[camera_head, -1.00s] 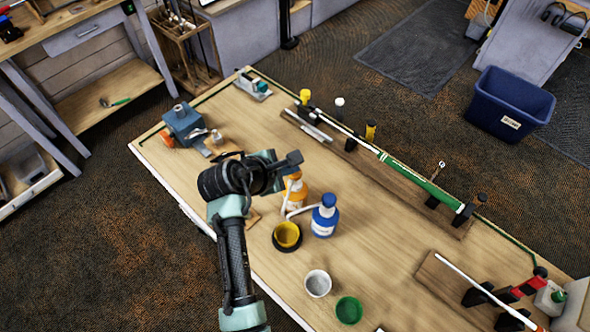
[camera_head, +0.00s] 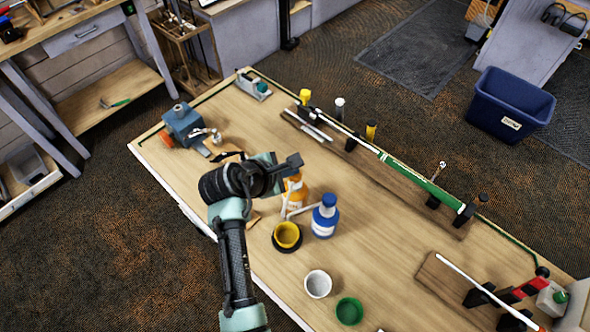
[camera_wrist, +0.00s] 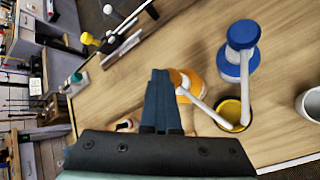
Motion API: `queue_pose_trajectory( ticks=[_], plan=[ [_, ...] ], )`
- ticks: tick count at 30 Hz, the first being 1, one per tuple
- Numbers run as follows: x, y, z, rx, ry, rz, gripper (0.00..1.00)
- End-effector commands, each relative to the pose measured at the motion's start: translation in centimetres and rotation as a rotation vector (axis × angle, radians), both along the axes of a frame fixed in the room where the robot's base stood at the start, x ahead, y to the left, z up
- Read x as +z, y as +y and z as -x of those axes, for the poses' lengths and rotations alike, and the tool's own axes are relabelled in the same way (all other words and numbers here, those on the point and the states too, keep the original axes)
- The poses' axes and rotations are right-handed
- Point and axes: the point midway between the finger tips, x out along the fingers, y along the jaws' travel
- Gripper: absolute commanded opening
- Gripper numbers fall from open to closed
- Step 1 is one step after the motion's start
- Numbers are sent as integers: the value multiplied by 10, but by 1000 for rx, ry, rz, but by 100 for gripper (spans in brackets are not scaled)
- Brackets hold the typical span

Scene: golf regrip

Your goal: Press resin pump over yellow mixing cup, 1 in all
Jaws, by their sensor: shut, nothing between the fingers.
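The yellow mixing cup (camera_head: 287,235) stands on a dark round base on the bench, and it also shows in the wrist view (camera_wrist: 232,113). An orange pump bottle (camera_head: 297,193) stands behind it, partly hidden by my gripper (camera_head: 295,161). In the wrist view the orange bottle (camera_wrist: 196,88) has a white spout reaching over the cup. A blue-capped pump bottle (camera_head: 324,216) stands to the right, and its white spout also points to the cup. My gripper (camera_wrist: 160,75) is shut and empty, over or beside the orange bottle's top. I cannot tell whether it touches the pump head.
A white cup (camera_head: 318,284) and a green cup (camera_head: 349,310) stand in front. A golf club with a green grip (camera_head: 420,179) lies in a rack behind. A blue vise (camera_head: 183,122) sits at the left. The bench middle is mostly clear.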

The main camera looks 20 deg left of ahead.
Motion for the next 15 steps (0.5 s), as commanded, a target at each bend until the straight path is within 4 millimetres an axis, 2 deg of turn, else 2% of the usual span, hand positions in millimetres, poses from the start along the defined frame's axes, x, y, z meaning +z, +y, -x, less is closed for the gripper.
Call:
queue_pose_trajectory(
  ticks=[15],
  plan=[
    [-10,0,3,0,11,2,0]
  ],
)
